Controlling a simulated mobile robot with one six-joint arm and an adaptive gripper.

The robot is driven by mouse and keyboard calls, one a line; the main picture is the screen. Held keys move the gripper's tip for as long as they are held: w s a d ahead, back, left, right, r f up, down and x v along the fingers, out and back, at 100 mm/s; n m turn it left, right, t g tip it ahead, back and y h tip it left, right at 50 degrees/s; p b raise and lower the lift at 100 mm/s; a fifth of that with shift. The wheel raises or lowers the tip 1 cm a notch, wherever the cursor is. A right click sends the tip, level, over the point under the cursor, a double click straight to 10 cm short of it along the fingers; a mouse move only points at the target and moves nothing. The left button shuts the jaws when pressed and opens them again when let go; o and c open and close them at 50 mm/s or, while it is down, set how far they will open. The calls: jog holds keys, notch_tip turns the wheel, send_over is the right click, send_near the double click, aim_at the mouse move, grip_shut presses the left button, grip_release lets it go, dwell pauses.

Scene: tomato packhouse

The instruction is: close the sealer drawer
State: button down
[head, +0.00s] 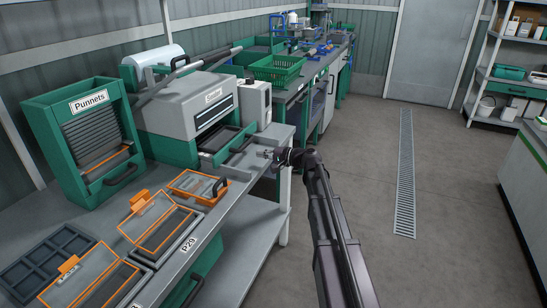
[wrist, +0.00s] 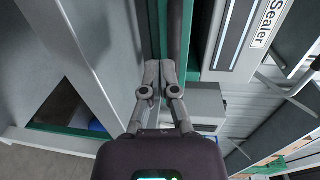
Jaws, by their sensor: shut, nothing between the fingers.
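The sealer (head: 190,105) is a grey and green machine on the bench, with its label on the front. Its green-fronted drawer (head: 216,158) sticks out of the lower front, partly open, with a dark tray inside and a dark handle (head: 243,145). My gripper (head: 264,153) is just right of the drawer front, above the bench edge. In the wrist view my gripper (wrist: 160,70) has its fingers together, empty, with tips by a green and dark strip that looks like the drawer front. The sealer's labelled face (wrist: 240,30) shows at upper right. Whether the fingertips touch the drawer is unclear.
A punnet dispenser (head: 85,140) stands left of the sealer. Orange-framed trays (head: 160,222) lie on the bench (head: 215,215) in front. A green basket (head: 277,69) stands on the bench behind. The floor (head: 370,150) to the right is clear, with a drain grate (head: 405,170).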

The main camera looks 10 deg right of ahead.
jog(key=shift+w+a+r+p, duration=0.25)
jog(key=shift+w+a, duration=0.35)
jog(key=shift+a, duration=0.25)
jog(key=shift+w+a+r+p, duration=0.1)
jog(key=shift+w+a+p, duration=0.1)
jog(key=shift+w+a, duration=0.55)
jog(key=shift+s+a, duration=0.1)
jog(key=shift+s, duration=0.05)
